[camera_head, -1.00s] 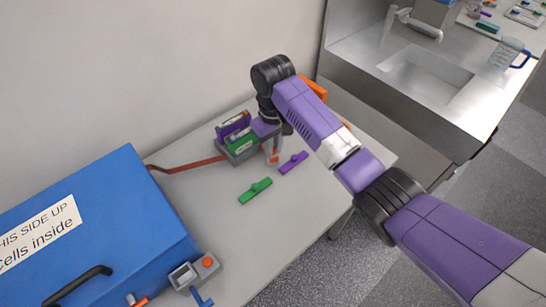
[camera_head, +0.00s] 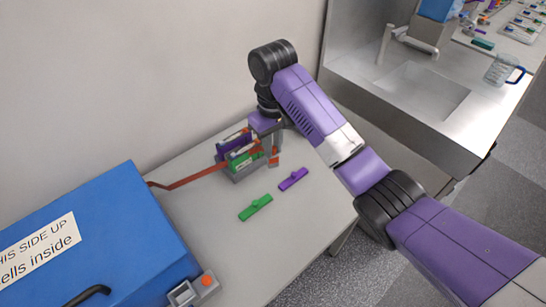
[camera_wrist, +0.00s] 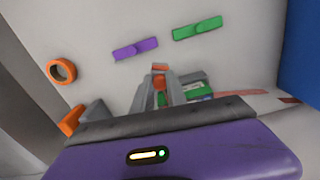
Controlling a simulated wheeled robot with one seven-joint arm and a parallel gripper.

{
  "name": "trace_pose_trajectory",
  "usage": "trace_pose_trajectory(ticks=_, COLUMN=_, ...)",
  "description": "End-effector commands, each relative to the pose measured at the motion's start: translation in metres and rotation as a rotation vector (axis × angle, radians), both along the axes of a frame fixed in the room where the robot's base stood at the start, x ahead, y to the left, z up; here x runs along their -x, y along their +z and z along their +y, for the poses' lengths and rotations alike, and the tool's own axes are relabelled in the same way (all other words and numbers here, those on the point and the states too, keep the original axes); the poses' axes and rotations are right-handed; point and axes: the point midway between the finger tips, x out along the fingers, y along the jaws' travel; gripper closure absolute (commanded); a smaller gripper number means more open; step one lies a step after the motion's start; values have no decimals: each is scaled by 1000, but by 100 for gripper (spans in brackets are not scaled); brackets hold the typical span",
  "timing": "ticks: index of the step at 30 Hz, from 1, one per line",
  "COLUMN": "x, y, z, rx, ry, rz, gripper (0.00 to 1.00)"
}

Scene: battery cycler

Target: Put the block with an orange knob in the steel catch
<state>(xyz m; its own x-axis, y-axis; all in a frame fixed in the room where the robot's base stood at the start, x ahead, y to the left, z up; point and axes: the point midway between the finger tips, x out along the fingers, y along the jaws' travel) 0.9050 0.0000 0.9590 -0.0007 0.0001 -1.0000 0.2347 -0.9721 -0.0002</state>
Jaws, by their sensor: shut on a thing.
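My gripper (camera_head: 268,146) is at the grey rack's right end, fingers pointing down, shut on a small block with an orange knob (camera_head: 274,156). In the wrist view the orange knob (camera_wrist: 159,84) shows between the fingertips (camera_wrist: 158,92); the rest of the block is mostly hidden. The held block appears raised at the rack; whether it touches the rack cannot be told. I cannot surely identify the steel catch; a grey fixture with an orange button (camera_head: 207,280) stands beside the blue box at the bottom, partly cut off.
The grey rack (camera_head: 246,174) holds purple and green pieces. A green clip (camera_head: 255,207) and a purple clip (camera_head: 293,179) lie on the grey table (camera_head: 215,222). A blue box (camera_head: 110,235) fills the left. A red strap runs from it toward the rack. The table's front is clear.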

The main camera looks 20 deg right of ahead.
Motion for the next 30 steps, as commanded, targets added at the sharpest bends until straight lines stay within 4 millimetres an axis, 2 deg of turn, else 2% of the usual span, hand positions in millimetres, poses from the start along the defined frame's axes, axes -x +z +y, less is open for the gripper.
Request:
trace_pose_trajectory(ticks=1, x=-1, y=24, z=-1, rx=2, ry=1, rz=-4, gripper=100)
trace_pose_trajectory(ticks=3, x=-1, y=41, z=-2, rx=2, ry=-1, rz=-4, gripper=100)
trace_pose_trajectory(ticks=12, x=-1, y=102, z=-2, rx=3, ry=0, rz=-3, gripper=100)
trace_pose_trajectory(ticks=18, x=-1, y=120, z=-1, rx=2, ry=0, rz=-1, gripper=100)
trace_pose_trajectory(ticks=26, x=-1, y=124, z=2, rx=1, ry=3, rz=-1, gripper=100)
trace_pose_trajectory(ticks=30, x=-2, y=126, z=12, rx=1, ry=25, rz=-1, gripper=100)
